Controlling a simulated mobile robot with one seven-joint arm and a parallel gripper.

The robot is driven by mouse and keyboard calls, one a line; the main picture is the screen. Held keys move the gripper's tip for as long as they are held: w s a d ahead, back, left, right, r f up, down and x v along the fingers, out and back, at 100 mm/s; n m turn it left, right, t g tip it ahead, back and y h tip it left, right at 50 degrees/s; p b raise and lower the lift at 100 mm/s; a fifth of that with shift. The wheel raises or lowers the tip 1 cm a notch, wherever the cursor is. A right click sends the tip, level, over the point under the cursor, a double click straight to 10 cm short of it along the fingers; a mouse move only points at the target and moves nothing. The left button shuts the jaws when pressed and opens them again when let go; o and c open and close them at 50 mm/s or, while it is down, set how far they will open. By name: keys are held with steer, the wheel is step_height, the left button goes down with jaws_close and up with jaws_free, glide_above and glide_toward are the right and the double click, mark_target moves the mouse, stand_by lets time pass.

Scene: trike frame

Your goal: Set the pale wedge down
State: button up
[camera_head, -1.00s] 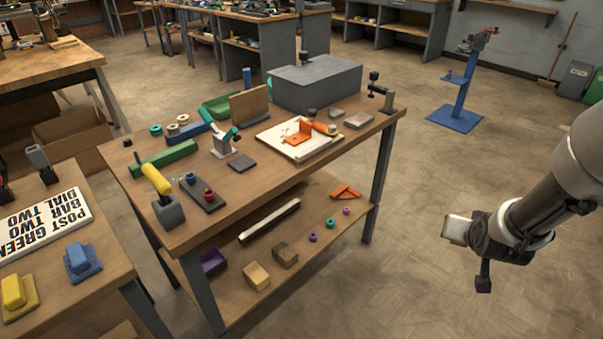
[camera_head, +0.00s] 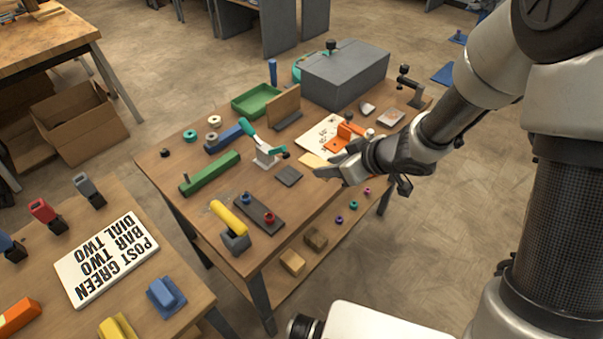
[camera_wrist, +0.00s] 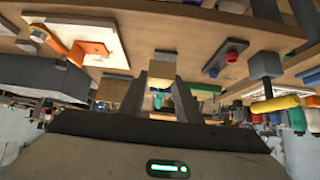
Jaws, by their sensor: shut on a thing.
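The pale wedge (camera_head: 312,160) shows as a small tan piece at the tip of my gripper (camera_head: 328,170), over the front right part of the middle bench (camera_head: 205,190). In the wrist view the pale wedge (camera_wrist: 165,66) sits between the fingertips of my gripper (camera_wrist: 162,82), which is shut on it. The fingers hide part of it. I cannot tell whether its underside touches the bench.
A white board (camera_head: 318,131) with an orange fixture (camera_head: 345,137) lies just behind my gripper. A grey box (camera_head: 345,75) stands behind. The bench's front edge is close.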

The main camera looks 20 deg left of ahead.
steer(key=shift+n, duration=0.3)
steer(key=f+b, duration=0.1)
steer(key=f, duration=0.1)
steer(key=f+b, duration=0.1)
steer(key=a+f, duration=0.1)
steer(key=f, duration=0.1)
steer(key=shift+s+f+b, duration=0.35)
steer(key=shift+s+b, duration=0.05)
steer(key=shift+f+b, duration=0.7)
steer(key=shift+f, duration=1.25)
steer(key=shift+f, duration=0.2)
steer(key=o, duration=1)
